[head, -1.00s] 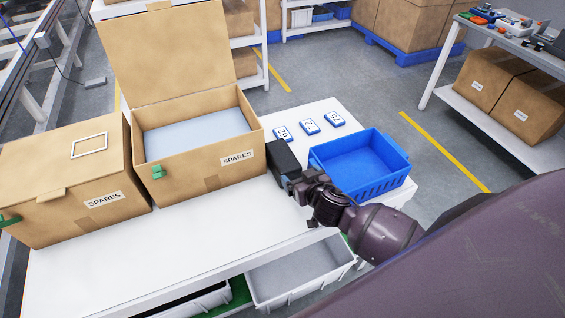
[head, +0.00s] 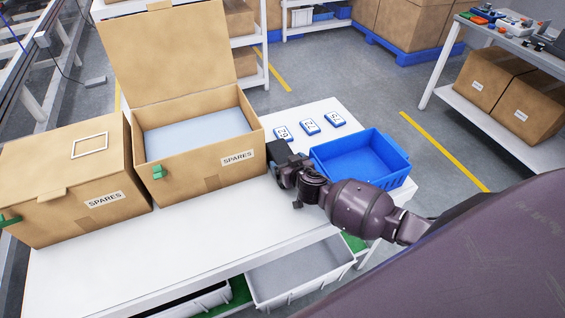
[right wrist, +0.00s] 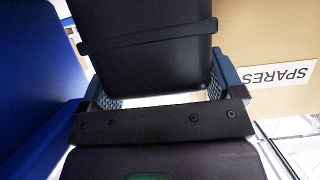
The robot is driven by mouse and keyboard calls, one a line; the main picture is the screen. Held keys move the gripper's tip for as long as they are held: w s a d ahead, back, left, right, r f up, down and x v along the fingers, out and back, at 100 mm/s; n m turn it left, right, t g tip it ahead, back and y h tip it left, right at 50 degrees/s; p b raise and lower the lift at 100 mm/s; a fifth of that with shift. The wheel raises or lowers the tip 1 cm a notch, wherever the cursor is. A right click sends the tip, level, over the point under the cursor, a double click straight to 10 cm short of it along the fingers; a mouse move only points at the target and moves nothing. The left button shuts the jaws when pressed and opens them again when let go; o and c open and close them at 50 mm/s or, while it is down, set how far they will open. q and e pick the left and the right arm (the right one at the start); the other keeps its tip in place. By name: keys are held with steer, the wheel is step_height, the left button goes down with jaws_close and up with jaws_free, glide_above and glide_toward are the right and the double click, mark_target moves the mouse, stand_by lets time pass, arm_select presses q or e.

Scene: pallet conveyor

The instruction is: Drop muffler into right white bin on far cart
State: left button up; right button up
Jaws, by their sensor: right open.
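The black box-shaped muffler (head: 282,149) stands on the white cart top (head: 215,225), between the open SPARES box and the blue bin. My right gripper (head: 281,168) is at its near end. In the right wrist view the muffler (right wrist: 145,45), with a raised band across it, lies between the open fingers of my right gripper (right wrist: 165,92). Contact with the fingers cannot be told. The right white bin (head: 300,272) sits on the cart's lower shelf, empty where visible. Another white bin (head: 195,302) is partly hidden to its left. My left gripper is not in view.
The open SPARES box (head: 205,160) is left of the muffler, and a closed one (head: 65,190) farther left. The blue bin (head: 395,180) is close on the right. Several numbered tags (head: 309,126) lie behind. The cart top's front is clear.

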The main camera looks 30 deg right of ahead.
steer(key=shift+f, duration=0.1)
steer(key=c, duration=1.1)
steer(key=shift+w, duration=0.15)
steer(key=shift+c, duration=1.2)
step_height(320, 180, up, 29)
steer(key=p, duration=0.2)
steer(key=s+a+f+b, duration=0.3)
steer(key=s+a+f, duration=0.5)
steer(key=s, duration=0.3)
steer(key=shift+a+n+y, duration=0.3)
steer(key=shift+a+y, duration=0.05)
steer(key=shift+y, duration=0.05)
